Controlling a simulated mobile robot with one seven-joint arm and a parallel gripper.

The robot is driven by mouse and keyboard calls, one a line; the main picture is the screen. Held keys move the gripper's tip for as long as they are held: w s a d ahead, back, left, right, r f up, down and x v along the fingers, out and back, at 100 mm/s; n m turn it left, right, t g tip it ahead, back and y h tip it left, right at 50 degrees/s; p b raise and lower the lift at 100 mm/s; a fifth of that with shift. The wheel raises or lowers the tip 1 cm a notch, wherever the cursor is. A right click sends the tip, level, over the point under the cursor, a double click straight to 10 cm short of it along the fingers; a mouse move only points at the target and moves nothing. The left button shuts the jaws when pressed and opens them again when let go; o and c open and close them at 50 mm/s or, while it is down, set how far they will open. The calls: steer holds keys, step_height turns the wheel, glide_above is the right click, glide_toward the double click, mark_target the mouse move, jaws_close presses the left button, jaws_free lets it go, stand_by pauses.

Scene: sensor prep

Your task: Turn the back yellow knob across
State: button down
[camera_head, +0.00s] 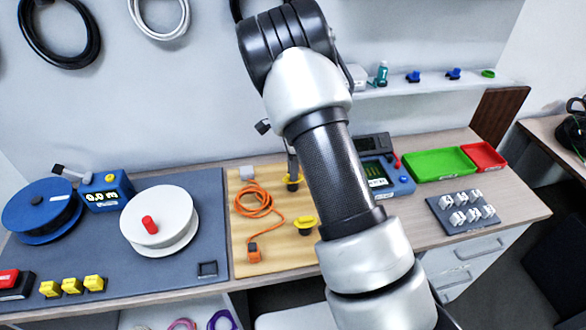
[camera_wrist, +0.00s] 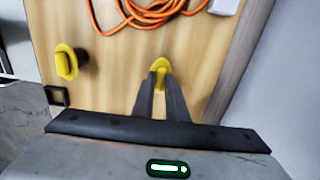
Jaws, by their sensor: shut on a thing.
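The back yellow knob (camera_head: 292,183) stands on the wooden board, partly hidden behind my arm's end. In the wrist view the back yellow knob (camera_wrist: 159,65) lies at the fingertips, its raised grip between them. My gripper (camera_wrist: 160,88) is shut on that grip from above; in the head view my gripper (camera_head: 292,172) is small and partly covered by the arm. The front yellow knob (camera_head: 305,223) stands apart, nearer the board's front; it also shows in the wrist view (camera_wrist: 66,63).
An orange cable (camera_head: 260,200) lies coiled on the wooden board (camera_head: 278,256), left of the knobs. A white box (camera_head: 246,173) is behind the cable. A blue meter (camera_head: 385,176) stands to the right, then green (camera_head: 438,164) and red trays (camera_head: 484,156).

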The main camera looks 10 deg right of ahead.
stand_by(0.4)
steer(key=c, duration=1.8)
jaws_free()
steer(key=shift+o, duration=0.2)
step_height(320, 180, up, 17)
steer(key=shift+r, duration=0.2)
